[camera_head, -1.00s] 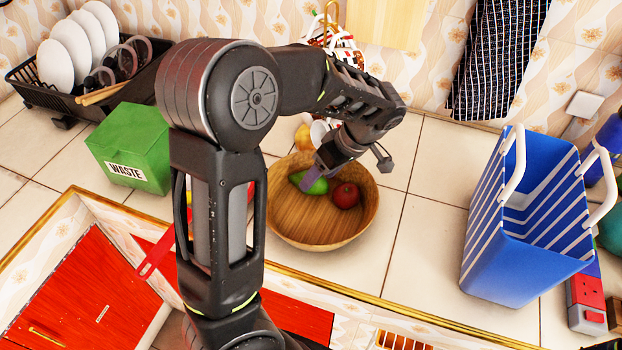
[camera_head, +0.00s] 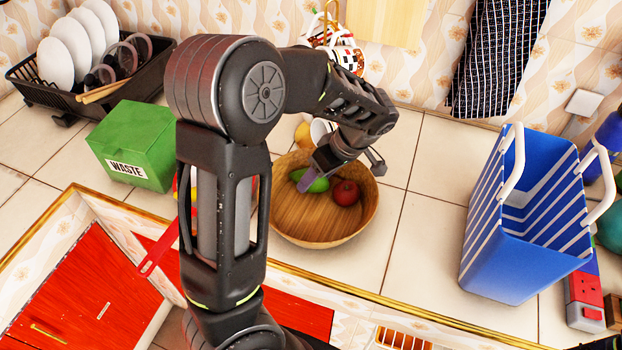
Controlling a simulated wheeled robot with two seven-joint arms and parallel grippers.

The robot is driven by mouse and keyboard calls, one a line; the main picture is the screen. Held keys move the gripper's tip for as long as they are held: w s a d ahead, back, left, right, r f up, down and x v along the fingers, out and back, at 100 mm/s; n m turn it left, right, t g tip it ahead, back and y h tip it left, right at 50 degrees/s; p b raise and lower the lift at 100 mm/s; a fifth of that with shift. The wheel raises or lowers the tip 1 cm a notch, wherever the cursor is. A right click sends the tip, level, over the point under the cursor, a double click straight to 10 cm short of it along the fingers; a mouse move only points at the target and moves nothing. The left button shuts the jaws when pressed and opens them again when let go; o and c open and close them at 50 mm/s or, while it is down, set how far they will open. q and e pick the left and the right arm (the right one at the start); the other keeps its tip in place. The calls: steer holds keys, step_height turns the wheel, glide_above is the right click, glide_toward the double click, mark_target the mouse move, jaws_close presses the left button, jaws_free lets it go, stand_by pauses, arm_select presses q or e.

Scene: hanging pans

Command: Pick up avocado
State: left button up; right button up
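The green avocado (camera_head: 319,185) lies in a round wooden bowl (camera_head: 309,222) on the tiled counter, beside a red apple (camera_head: 346,193). My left gripper (camera_head: 341,176) reaches down over the back of the bowl. Its fingers are spread wide: one is in front of the middle of the avocado and hides part of it, the other is out to the right near the bowl's rim. I cannot tell whether the near finger touches the avocado. My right gripper is not in view.
A green waste box (camera_head: 134,147) and a dish rack (camera_head: 62,104) with plates stand at left. A blue striped basket (camera_head: 525,235) stands at right. A yellow fruit (camera_head: 303,135) and a patterned pot (camera_head: 345,56) are behind the bowl. The counter between bowl and basket is clear.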

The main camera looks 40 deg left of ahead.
arm_select(q)
steer(key=c, duration=0.8)
step_height(320, 180, up, 10)
steer(key=shift+r+b, duration=0.1)
steer(key=shift+b, duration=0.55)
